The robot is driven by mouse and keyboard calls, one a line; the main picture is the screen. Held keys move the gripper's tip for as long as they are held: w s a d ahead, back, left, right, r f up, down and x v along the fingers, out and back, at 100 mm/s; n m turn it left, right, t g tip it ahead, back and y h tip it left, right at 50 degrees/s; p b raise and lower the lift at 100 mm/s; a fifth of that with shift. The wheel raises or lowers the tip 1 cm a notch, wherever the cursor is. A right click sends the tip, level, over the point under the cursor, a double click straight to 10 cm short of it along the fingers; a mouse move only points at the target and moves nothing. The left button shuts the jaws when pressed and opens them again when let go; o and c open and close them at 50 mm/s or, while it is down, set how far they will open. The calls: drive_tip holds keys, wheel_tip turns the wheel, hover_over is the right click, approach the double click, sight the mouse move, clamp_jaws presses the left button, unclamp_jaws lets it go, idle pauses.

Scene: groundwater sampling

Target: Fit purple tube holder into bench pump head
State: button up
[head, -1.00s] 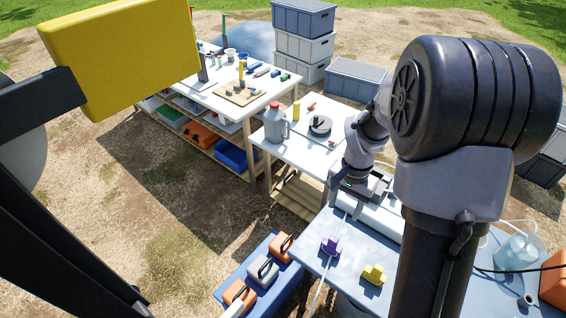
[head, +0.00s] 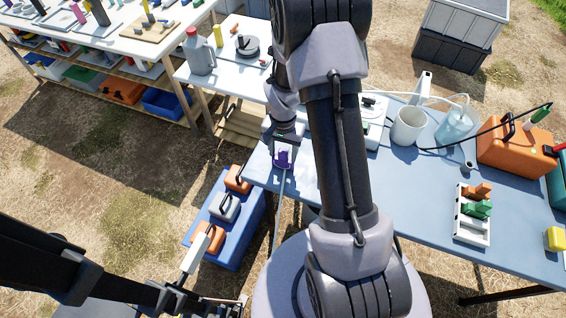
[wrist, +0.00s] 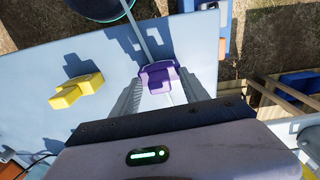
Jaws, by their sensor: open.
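The purple tube holder (head: 284,158) is near the left edge of the blue bench (head: 420,190). In the wrist view the purple holder (wrist: 158,74) lies between my two fingertips. My gripper (wrist: 159,84) is open around it, with a finger on either side. I cannot tell whether either finger touches it. In the head view my gripper (head: 285,148) is just at the holder. A pale tube or strip runs past the holder. A white device (head: 374,118), partly hidden by my arm, stands at the back of the bench. I cannot tell whether it bears the pump head.
A yellow holder (wrist: 77,90) lies left of my gripper in the wrist view. A white rack (head: 472,230) with orange and green pieces, a white mug (head: 408,126) and an orange case (head: 512,150) are on the bench. A blue bin (head: 240,240) stands beside it.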

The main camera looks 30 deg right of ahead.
drive_tip(key=shift+r, duration=0.15)
drive_tip(key=shift+c, duration=0.8)
clamp_jaws()
drive_tip(key=shift+r, duration=0.1)
